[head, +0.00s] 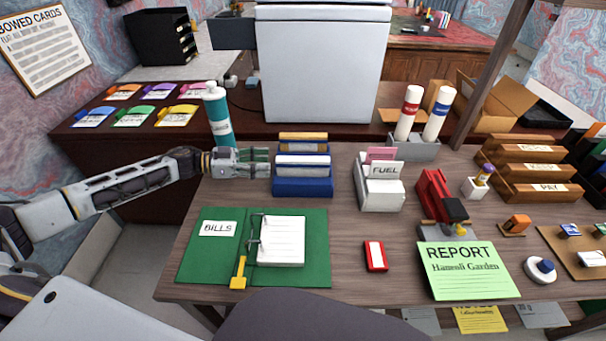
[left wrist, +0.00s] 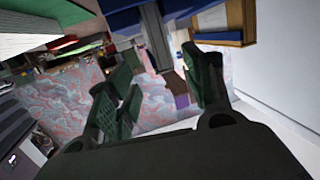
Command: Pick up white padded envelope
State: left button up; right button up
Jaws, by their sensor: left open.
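A blue letter holder (head: 303,187) stands on the desk left of centre. A white flat item (head: 303,159) sits upright in it, in front of a tan one (head: 303,138); it may be the white padded envelope, but I cannot read it for certain. My left gripper (head: 266,162) is just left of the holder, fingers pointing right towards it. In the left wrist view the two green-padded fingers (left wrist: 165,85) are apart with nothing between them. Blue and tan parts of what looks like the holder show beyond them at the top. My right gripper is not in view.
A teal bottle (head: 219,117) stands close behind my left gripper. A white FUEL box (head: 380,188) is right of the holder. An open green BILLS binder (head: 200,262) lies in front. A red stapler-like object (head: 435,195) stands further right. Bare desk lies between binder and holder.

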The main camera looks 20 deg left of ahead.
aim_at(279, 160)
pick_arm(q)
jog(key=x, duration=0.5)
jog(key=shift+d, duration=0.1)
jog(key=shift+w+d, duration=0.15)
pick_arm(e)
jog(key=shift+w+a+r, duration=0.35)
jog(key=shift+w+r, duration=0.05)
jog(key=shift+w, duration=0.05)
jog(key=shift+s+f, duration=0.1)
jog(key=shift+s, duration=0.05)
